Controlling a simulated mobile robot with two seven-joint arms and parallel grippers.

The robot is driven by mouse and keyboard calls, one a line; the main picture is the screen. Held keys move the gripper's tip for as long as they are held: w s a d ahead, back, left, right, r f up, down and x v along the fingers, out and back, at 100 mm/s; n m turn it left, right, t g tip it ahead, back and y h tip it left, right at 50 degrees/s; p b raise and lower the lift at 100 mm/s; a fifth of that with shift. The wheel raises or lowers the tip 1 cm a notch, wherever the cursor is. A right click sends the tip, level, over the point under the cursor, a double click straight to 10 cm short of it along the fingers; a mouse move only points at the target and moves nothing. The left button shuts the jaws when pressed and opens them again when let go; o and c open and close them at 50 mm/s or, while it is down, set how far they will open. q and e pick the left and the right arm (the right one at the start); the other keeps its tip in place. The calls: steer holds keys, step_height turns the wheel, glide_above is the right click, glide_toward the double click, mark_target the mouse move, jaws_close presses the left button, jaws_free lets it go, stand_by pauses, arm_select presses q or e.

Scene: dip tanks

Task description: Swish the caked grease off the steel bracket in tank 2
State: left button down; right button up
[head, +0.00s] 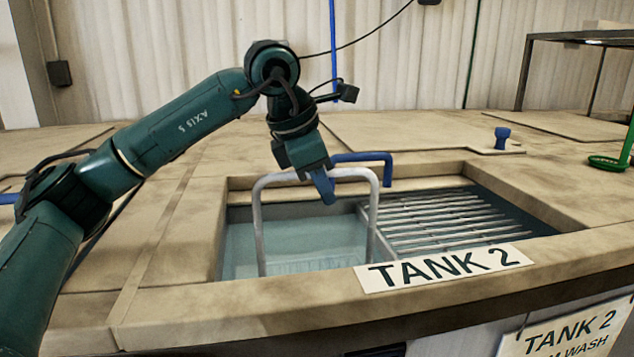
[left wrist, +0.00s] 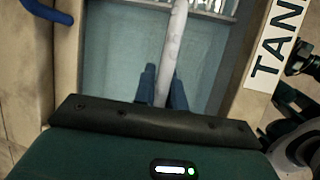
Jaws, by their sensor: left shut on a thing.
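My left gripper (head: 322,188) is shut on the top bar of a pale grey hoop handle (head: 262,225) that rises from tank 2 (head: 235,242). In the left wrist view the blue fingers (left wrist: 161,88) are closed around the handle bar (left wrist: 175,40). The handle's legs reach down into the left part of the tank, into pale blue-green liquid (head: 320,238). A faint ribbed, basket-like shape (head: 300,267) shows low in the liquid by the front wall. I cannot make out the steel bracket or any grease on it. My right gripper is not in view.
A slatted metal drain rack (head: 445,218) fills the tank's right part. A blue pipe (head: 375,157) bends over the back rim, close behind the gripper. A TANK 2 sign (head: 445,268) sits on the front rim. A blue knob (head: 502,138) stands at back right.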

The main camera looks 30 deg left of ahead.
arm_select(q)
steer(key=shift+s+a+r, duration=0.1)
steer(key=shift+s+a, duration=0.2)
steer(key=shift+a, duration=0.05)
stand_by(1.2)
